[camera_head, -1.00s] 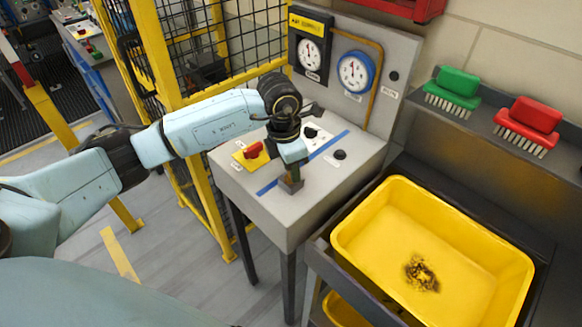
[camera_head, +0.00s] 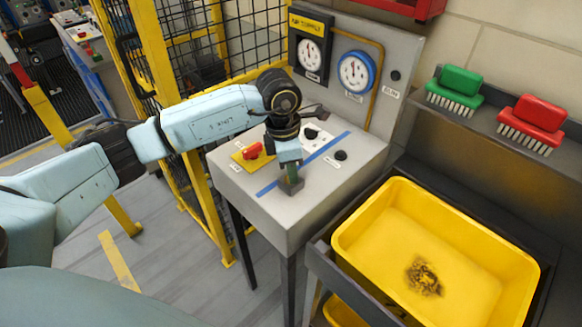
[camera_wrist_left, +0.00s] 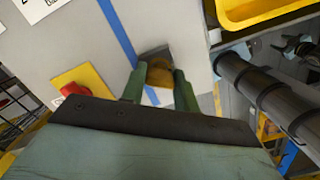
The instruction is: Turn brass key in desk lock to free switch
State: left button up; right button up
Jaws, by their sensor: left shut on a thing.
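My left gripper (camera_head: 291,178) points down at the front of the grey desk top (camera_head: 262,202). In the left wrist view its green fingers (camera_wrist_left: 159,88) stand either side of the brass key (camera_wrist_left: 159,73) and are shut on it. The key sits at a dark lock block (camera_wrist_left: 153,54), which also shows under the fingertips in the head view (camera_head: 291,187). The key's exact angle is hard to tell. A red switch (camera_head: 253,150) sits on a yellow plate (camera_head: 240,159) left of the gripper.
A blue stripe (camera_head: 325,149) crosses the desk. A black knob (camera_head: 340,155) is right of the gripper. Gauges (camera_head: 354,72) stand on the back panel. A yellow bin (camera_head: 440,235) is at right, and a yellow mesh fence (camera_head: 165,60) is at left.

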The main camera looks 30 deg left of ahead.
pick_arm(q)
jog(key=shift+m+b, duration=0.55)
jog(key=shift+m, duration=0.45)
